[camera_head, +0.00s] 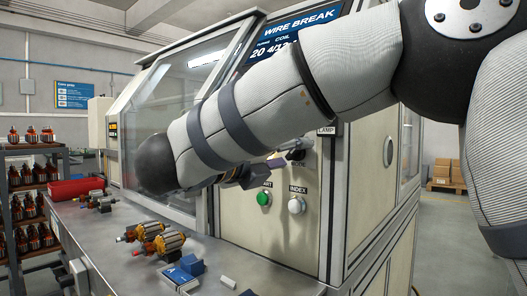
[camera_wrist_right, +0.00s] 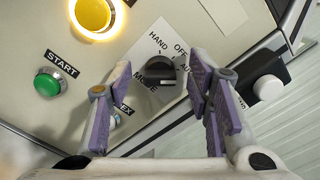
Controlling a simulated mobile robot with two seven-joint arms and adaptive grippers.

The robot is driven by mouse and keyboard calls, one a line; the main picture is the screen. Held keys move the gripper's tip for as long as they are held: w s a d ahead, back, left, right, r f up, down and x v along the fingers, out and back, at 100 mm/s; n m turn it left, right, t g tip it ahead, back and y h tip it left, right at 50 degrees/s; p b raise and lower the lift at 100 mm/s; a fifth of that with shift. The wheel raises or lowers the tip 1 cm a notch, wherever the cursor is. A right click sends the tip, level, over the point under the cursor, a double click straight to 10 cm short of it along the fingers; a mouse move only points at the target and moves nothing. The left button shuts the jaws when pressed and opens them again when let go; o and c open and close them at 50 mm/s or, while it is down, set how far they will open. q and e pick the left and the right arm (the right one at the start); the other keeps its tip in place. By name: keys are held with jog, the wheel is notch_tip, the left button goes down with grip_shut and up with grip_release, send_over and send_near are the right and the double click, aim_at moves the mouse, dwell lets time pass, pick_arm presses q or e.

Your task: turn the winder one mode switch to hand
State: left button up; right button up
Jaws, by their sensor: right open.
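The mode switch (camera_wrist_right: 160,73) is a black rotary knob on the beige winder panel, with HAND, OFF and AUTO printed around it and MODE beside it. I cannot tell for sure which label it points to. My right gripper (camera_wrist_right: 160,92) is open, with one purple-padded finger on each side of the knob in the right wrist view; contact is not clear. In the head view my right gripper (camera_head: 268,172) is at the panel beside the switch, partly hidden by my arm. The left gripper is not in view.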

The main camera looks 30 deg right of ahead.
jog(key=shift+d, duration=0.15)
grip_shut()
